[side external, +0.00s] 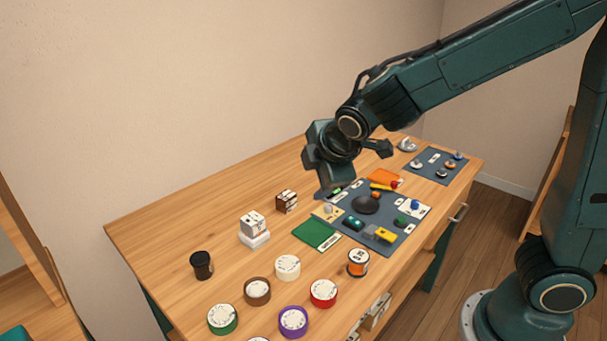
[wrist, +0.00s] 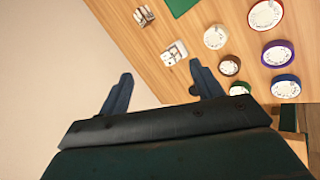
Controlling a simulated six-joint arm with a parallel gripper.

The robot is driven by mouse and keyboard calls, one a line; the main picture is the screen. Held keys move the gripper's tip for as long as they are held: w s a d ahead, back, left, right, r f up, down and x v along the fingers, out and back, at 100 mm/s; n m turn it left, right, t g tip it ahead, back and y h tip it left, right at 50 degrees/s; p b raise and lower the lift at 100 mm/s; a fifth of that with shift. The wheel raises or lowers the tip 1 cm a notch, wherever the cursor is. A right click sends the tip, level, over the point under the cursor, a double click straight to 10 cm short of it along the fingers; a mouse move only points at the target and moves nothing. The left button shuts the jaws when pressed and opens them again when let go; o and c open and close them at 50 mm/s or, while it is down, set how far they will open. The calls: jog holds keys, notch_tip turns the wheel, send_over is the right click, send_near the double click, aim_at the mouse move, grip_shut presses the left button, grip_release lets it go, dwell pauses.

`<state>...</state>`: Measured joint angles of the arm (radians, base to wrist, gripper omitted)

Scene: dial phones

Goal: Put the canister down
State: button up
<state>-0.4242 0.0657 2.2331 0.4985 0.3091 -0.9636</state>
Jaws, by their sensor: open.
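My gripper (side external: 325,191) is over the far part of the wooden table, left of the grey mat. In the wrist view my gripper (wrist: 161,76) has its two fingers wide apart with nothing between them. An orange and black canister-like cylinder (side external: 358,263) stands upright at the near edge of the mat, apart from my gripper. I cannot tell which of the two is the canister.
Several round dials, including a green one (side external: 222,319) and a red one (side external: 323,293), lie near the front. White blocks (side external: 254,228) and a brown block (side external: 286,201) stand behind. The grey mat (side external: 388,243) holds several small items. The table's left back is clear.

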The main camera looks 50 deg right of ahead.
jog(key=s+d+r+m+y, duration=0.1)
jog(key=s+d+r+m, duration=0.1)
jog(key=s+m, duration=0.4)
jog(key=s+d+r+m+g+y, duration=0.1)
jog(key=s+m, duration=0.5)
jog(key=s, duration=1)
notch_tip(320, 180, up, 3)
jog(key=shift+s+d+f+m+y, duration=0.15)
jog(key=shift+d+m+y, duration=0.25)
jog(key=shift+d, duration=0.55)
